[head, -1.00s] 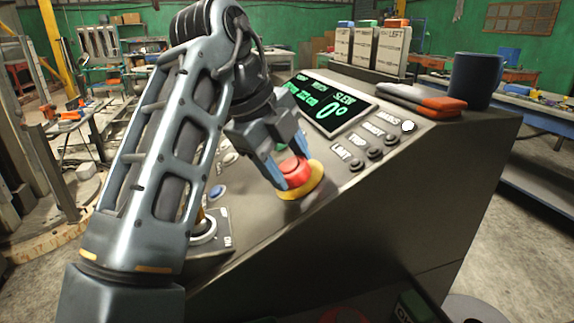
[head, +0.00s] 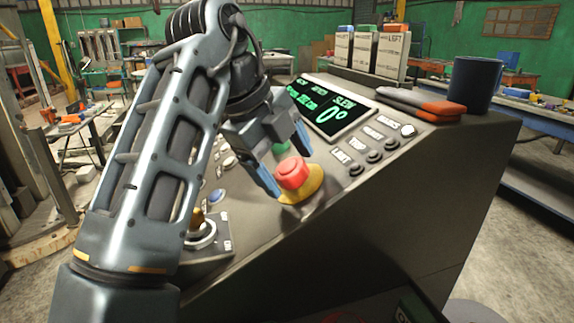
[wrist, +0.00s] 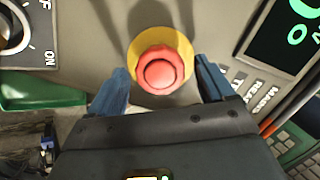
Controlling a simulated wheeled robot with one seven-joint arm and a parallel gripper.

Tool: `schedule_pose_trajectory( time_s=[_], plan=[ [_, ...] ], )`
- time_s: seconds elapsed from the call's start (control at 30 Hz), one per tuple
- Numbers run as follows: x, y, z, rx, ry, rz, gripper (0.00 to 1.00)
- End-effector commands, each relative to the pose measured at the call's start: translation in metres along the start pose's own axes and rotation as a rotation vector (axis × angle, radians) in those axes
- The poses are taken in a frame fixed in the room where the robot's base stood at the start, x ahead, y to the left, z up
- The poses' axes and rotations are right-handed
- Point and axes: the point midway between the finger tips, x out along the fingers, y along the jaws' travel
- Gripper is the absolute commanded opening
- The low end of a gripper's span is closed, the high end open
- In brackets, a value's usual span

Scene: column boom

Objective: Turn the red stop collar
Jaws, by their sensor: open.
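The red stop collar (head: 293,172) is a round red knob on a yellow base (head: 291,196), set in the sloping face of the grey console. In the wrist view the red collar (wrist: 160,70) sits near the top middle, with the yellow base (wrist: 146,40) around it. My gripper (head: 294,175) is open, with its blue fingers on either side of the collar. In the wrist view the left finger stands clear of the collar, and a gap shows on the right too. Nothing is held.
A display (head: 331,106) reads SLEW 0° behind the collar. Several small knobs (head: 357,170) line the right of the panel. A selector switch (head: 200,232) is at lower left.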

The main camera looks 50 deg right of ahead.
Motion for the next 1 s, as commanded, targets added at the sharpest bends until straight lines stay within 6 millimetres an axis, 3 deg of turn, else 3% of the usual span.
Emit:
schedule_pose_trajectory(
  time_s=[0.4,1.0],
  plan=[
    [-0.062,0.000,0.001,-0.001,-0.002,0.001,0.82],
    [-0.069,0.000,0.000,0.000,0.000,0.001,0.82]
  ],
)
